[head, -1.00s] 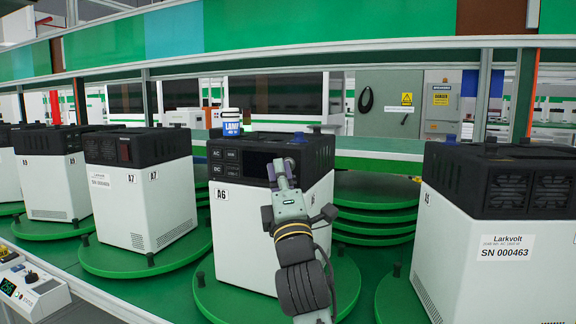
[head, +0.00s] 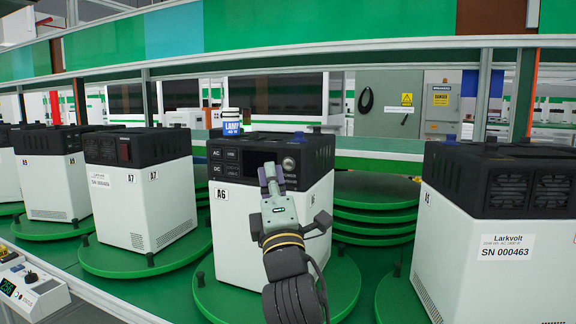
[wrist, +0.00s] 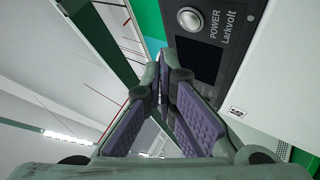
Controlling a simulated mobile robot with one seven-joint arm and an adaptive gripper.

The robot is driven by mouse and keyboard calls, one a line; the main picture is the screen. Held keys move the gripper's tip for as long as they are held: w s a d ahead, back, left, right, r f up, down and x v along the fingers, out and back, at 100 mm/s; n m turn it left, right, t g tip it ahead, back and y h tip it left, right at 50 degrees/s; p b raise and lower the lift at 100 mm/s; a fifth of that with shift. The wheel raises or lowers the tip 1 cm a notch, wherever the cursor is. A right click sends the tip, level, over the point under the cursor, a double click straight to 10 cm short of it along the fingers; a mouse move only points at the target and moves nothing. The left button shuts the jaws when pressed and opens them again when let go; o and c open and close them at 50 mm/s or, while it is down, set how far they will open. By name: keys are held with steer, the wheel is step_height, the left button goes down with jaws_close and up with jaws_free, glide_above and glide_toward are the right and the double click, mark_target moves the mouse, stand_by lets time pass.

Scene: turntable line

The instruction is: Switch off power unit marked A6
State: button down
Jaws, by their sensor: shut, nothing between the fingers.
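The power unit marked A6 (head: 244,235) is a white box with a black top, standing on a green turntable (head: 345,292). Its black front panel (head: 232,170) carries AC, DC and USB markings, a dark screen and a round silver button. The button (head: 289,164) is at the panel's right end. In the wrist view the button (wrist: 190,19) sits beside the word POWER, with the dark screen (wrist: 194,60) near it. My gripper (head: 269,172) is shut and empty in front of the panel, left of and slightly below the button. The fingers (wrist: 172,85) appear apart from the button.
Units A7 (head: 150,205) and A9 (head: 48,188) stand on turntables at left; unit A5 (head: 450,250) stands close at right. A small control box (head: 35,287) is at lower left. A shelf beam (head: 300,58) runs above.

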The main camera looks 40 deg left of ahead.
steer(key=shift+s+d, duration=0.15)
steer(key=shift+s, duration=0.5)
steer(key=shift+s+d, duration=0.15)
steer(key=shift+s, duration=0.45)
